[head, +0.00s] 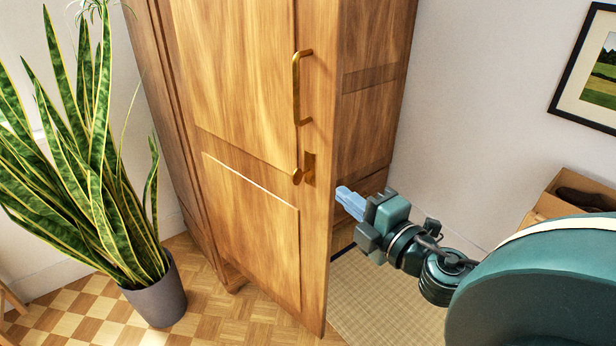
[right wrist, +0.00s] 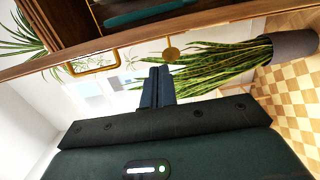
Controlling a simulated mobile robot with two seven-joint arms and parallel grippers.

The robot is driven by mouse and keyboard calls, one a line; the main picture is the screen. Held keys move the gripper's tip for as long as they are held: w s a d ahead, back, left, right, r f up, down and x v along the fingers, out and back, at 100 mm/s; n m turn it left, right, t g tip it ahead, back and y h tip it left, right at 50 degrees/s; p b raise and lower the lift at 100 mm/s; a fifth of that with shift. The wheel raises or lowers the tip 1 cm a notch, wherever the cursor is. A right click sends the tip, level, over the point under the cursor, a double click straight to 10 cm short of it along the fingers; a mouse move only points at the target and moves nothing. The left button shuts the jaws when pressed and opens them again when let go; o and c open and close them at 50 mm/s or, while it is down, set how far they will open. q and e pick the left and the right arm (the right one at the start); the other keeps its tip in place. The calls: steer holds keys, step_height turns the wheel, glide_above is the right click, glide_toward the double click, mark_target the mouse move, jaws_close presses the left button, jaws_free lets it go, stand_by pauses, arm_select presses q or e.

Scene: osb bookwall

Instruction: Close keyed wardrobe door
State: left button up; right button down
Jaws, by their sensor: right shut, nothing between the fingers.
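The wooden wardrobe door (head: 250,130) stands ajar in the head view, its free edge toward the right. It carries a brass bar handle (head: 297,88) and, below it, a key (head: 303,172) in a brass lock plate. In the right wrist view the door's edge crosses the upper part, with the handle (right wrist: 92,65) and the key (right wrist: 171,50) beside it. My right gripper (head: 348,203) is shut and empty, just right of the door's edge and lower than the key. Its fingers (right wrist: 158,85) look apart from the door, though contact is hard to judge. My left gripper is out of view.
A potted snake plant (head: 165,290) stands left of the wardrobe. A pale woven mat (head: 385,300) lies on the floor below my right arm. A cardboard box (head: 555,200) holding something dark and a framed picture (head: 595,80) are at the right.

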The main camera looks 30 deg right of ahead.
mark_target(316, 172)
steer(key=w+p, duration=0.1)
steer(key=w, duration=0.6)
steer(key=shift+w+r, duration=0.1)
steer(key=shift+w, duration=1.4)
steer(key=shift+d, duration=0.1)
